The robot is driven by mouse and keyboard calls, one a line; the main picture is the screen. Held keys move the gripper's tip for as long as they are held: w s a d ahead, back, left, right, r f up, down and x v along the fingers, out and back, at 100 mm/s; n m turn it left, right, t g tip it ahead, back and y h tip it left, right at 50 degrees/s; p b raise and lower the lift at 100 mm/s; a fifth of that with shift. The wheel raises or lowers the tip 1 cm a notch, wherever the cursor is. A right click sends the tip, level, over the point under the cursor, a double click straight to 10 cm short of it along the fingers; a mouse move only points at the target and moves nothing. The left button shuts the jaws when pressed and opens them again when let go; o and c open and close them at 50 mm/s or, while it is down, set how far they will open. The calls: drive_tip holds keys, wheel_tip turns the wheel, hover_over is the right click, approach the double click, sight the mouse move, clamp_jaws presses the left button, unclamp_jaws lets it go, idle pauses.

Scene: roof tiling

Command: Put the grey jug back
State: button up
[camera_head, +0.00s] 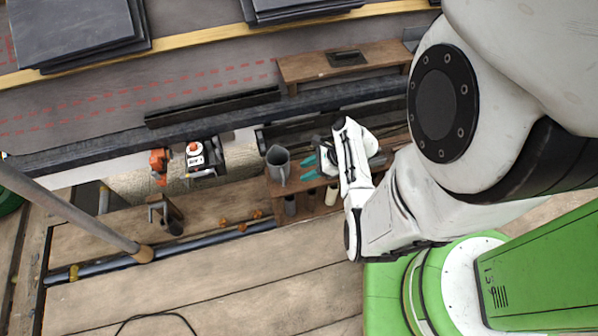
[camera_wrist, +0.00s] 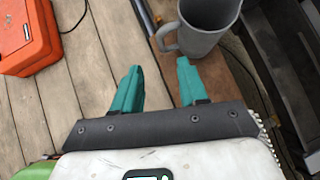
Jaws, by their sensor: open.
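The grey jug (camera_head: 278,160) stands upright on a small brown wooden shelf (camera_head: 277,187) in the head view. In the wrist view the jug (camera_wrist: 208,24) is at the top, with its handle toward the left. My gripper (camera_head: 306,169) is just right of the jug in the head view. In the wrist view its two teal fingers (camera_wrist: 158,78) are spread apart with nothing between them. The fingertips are close to the jug's handle; I cannot tell whether they touch it.
An orange case (camera_wrist: 28,38) lies on planks in the wrist view. An orange-and-white tool (camera_head: 195,155) is left of the jug. A metal pole (camera_head: 75,215) crosses the left side. Dark slates (camera_head: 75,30) lie on the roof. The front planks (camera_head: 200,280) are mostly clear.

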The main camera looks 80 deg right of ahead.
drive_tip(key=w+a+r+n+g+y, duration=0.1)
drive_tip(key=w+a+r+n+g, duration=0.25)
drive_tip(key=a+n, duration=0.5)
drive_tip(key=w+a+r+n+g+y, duration=0.15)
drive_tip(key=w+a+n, duration=0.25)
drive_tip(key=a+n, duration=0.4)
drive_tip(key=a+r+n+g+h, duration=0.1)
drive_tip(key=a+r+n+h, duration=0.1)
drive_tip(key=a+r+n, duration=0.2)
drive_tip(key=s+a+r+n+g+h, duration=0.1)
drive_tip(key=a+r+n, duration=0.4)
drive_tip(key=n, duration=0.8)
wheel_tip(320, 180, up, 3)
drive_tip(key=shift+s+a+g+h, duration=0.15)
drive_tip(key=shift+s+g+h, duration=0.15)
drive_tip(key=shift+g, duration=0.2)
drive_tip(key=shift+n, duration=0.25)
